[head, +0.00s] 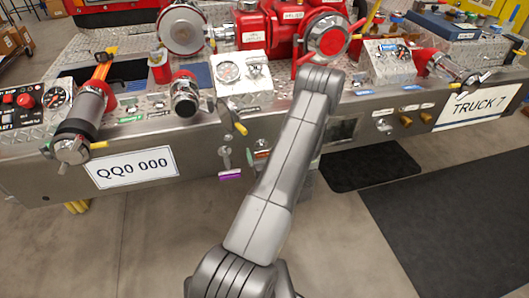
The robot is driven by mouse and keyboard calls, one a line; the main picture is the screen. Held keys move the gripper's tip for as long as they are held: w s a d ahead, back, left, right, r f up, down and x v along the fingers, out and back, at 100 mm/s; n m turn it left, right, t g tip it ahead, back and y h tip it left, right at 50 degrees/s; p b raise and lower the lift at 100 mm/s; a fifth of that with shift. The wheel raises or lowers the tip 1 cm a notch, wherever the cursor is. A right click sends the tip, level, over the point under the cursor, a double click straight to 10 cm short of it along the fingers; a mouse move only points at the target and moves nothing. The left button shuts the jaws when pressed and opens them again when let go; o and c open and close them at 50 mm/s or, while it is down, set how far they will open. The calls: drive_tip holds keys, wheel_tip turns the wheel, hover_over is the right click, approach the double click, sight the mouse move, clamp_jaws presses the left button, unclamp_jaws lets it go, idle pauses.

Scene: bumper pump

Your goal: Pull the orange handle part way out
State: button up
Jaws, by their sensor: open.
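My grey arm (275,180) rises from the bottom of the head view and crosses the front of the bumper. Its upper joint is near the red pump. I cannot make out my gripper, which seems hidden behind the arm. An orange handle-like piece (103,66) stands upright at the upper left, by a red-ended nozzle.
The metal bumper (60,190) spans the view, with a plate (131,167) reading "QQ0 000" and a "TRUCK 7" sign (477,106). A red pump (265,28), gauges and nozzles crowd its top. A purple tag (230,175) hangs at the front. Floor (120,250) is clear at lower left.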

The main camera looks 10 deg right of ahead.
sight(265, 154)
drive_tip(key=shift+c, duration=0.4)
drive_tip(key=c, duration=1.3)
drive_tip(key=shift+s+f+b, duration=0.15)
drive_tip(key=shift+s+b, duration=0.75)
drive_tip(key=shift+s, duration=0.6)
drive_tip(key=o, duration=1.4)
drive_tip(key=s, duration=1.3)
drive_tip(key=shift+s+d, duration=0.25)
drive_tip(key=shift+s, duration=0.1)
